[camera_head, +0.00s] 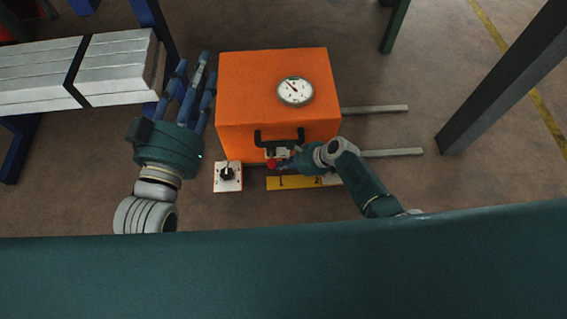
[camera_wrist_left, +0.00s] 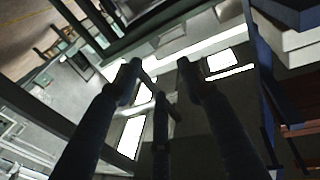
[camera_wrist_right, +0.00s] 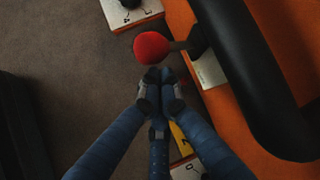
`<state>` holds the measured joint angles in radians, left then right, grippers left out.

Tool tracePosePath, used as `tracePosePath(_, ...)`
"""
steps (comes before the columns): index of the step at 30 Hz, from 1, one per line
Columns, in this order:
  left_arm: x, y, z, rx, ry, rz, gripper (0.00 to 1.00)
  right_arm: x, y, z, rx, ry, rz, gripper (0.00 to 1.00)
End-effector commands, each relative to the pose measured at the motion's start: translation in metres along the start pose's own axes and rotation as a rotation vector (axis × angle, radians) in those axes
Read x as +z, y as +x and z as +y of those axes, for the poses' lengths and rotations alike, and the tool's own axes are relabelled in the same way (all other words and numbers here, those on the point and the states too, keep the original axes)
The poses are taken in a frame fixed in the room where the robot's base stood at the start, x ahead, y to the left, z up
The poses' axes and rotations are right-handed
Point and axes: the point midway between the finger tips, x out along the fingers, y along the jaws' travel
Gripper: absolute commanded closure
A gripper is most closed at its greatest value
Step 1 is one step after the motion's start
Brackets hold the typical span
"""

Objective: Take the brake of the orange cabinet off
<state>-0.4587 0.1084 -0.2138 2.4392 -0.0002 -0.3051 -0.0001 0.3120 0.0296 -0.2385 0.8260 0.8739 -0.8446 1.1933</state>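The orange cabinet (camera_head: 245,95) stands on the floor in the head view, with a round gauge on top and a black handle (camera_head: 280,134) on its near side. A red ball knob (camera_head: 271,163) on a dark stem sits below the handle; it also shows in the right wrist view (camera_wrist_right: 151,47). My right gripper (camera_wrist_right: 160,84) has its fingertips together with nothing visible between them. They are just short of the red knob; whether they touch it I cannot tell. My left gripper (camera_head: 194,82) is open and empty, left of the cabinet, fingers spread.
A white box with a black dial (camera_head: 228,176) is at the cabinet's near left corner. A yellow marked plate (camera_head: 292,183) lies along its near side. Two grey bars (camera_head: 382,108) stick out right. A rack with pale slabs (camera_head: 120,65) is left; a dark post (camera_head: 490,90) is right.

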Motion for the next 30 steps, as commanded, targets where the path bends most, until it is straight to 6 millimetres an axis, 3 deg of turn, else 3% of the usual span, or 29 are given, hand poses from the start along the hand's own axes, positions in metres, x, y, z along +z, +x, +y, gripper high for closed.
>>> tracePosePath(30, 0.052, -0.012, -0.008, -0.016, 0.006, -0.230, 0.60, 0.005, -0.007, -0.003, 0.000, 0.000, 0.000, 1.00)
